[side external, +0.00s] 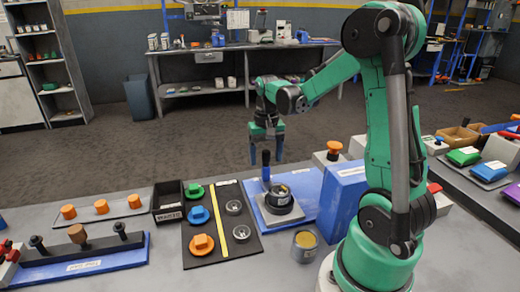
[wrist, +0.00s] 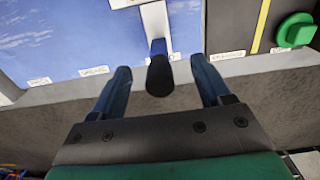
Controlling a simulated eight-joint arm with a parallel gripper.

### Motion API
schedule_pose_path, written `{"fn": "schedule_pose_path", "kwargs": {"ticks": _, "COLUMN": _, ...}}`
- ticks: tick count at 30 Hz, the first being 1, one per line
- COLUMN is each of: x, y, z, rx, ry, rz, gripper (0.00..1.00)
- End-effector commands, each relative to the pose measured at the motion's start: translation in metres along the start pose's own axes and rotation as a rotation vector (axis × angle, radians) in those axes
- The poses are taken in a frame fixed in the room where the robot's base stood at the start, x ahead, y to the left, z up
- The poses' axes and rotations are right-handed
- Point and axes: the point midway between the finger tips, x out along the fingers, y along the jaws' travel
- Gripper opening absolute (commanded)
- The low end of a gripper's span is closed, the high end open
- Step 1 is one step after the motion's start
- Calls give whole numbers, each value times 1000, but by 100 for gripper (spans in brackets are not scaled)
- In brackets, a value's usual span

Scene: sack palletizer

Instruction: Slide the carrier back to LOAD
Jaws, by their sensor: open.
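The carrier (side external: 283,208) is a dark round holder with a can-like item in it, on a pale track over a blue base plate (side external: 308,186). An upright handle (side external: 266,158) with a dark top and blue stem stands at its far left side. The handle also shows in the wrist view (wrist: 159,78), at the end of the pale track (wrist: 156,22). My gripper (side external: 266,156) is open and points down at the handle. In the wrist view its fingers (wrist: 160,66) stand left and right of the handle, with a gap on both sides. Small labels line the plate edge; I cannot read LOAD.
A blue box (side external: 342,192) stands right of the plate. A loose can (side external: 304,246) stands in front. A black board (side external: 222,248) with a yellow strip and green and orange knobs (side external: 200,244) lies to the left. Beyond the bench's far edge is open floor.

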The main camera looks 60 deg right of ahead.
Motion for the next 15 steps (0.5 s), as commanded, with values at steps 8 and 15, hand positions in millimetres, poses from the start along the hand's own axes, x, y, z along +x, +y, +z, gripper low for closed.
{"fn": "schedule_pose_path", "kwargs": {"ticks": 8, "x": -13, "y": 0, "z": 0, "rx": 0, "ry": 0, "rz": 0, "gripper": 71}}
{"fn": "schedule_pose_path", "kwargs": {"ticks": 15, "x": -23, "y": 0, "z": 0, "rx": 0, "ry": 0, "rz": 0, "gripper": 71}}
